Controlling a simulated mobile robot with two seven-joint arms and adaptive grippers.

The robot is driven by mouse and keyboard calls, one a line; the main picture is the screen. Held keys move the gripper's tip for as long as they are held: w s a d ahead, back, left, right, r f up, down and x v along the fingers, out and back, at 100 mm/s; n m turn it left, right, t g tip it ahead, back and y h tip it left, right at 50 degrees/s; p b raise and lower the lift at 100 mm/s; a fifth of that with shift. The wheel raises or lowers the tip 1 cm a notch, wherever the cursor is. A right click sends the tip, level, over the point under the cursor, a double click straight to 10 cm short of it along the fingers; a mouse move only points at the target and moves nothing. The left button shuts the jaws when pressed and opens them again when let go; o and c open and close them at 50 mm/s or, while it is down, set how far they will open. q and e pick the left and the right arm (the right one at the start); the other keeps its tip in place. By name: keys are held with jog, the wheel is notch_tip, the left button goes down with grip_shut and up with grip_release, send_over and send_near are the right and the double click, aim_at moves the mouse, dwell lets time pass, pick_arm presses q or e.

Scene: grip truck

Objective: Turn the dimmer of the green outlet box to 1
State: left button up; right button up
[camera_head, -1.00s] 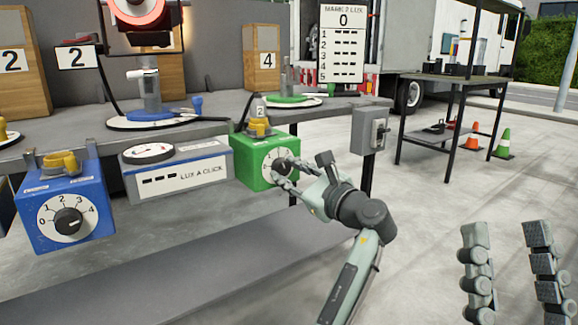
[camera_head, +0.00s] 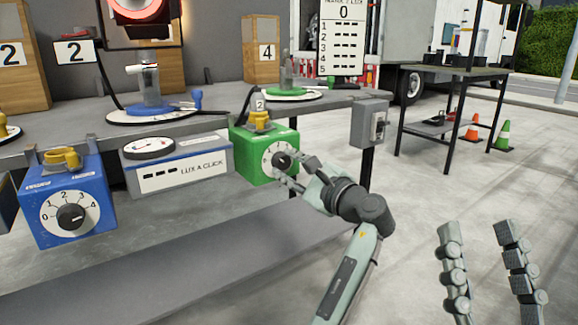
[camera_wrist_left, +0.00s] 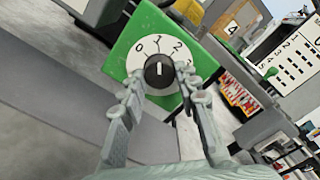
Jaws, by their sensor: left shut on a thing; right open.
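The green outlet box (camera_head: 250,152) hangs at the front edge of the bench. Its white dial carries a black dimmer knob (camera_head: 282,161). In the left wrist view the knob (camera_wrist_left: 158,74) shows a white pointer line directed roughly up at the 1 mark; the numbers 0, 1 and 2 are readable. My left gripper (camera_head: 286,169) is shut on the knob, one finger on each side; it also shows in the left wrist view (camera_wrist_left: 160,80). My right gripper (camera_head: 478,232) is open and empty at the lower right, away from the boxes.
The floor around my right gripper is clear, with a table (camera_head: 455,75) and cones (camera_head: 504,135) behind.

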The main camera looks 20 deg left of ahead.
pick_arm(q)
jog(key=o, duration=1.2)
jog(key=shift+c, duration=0.2)
jog(key=shift+s+d, duration=0.1)
jog(key=shift+d, duration=0.05)
jog(key=v, duration=1.1)
jog(key=shift+s+d, duration=0.2)
jog(key=shift+s, duration=0.05)
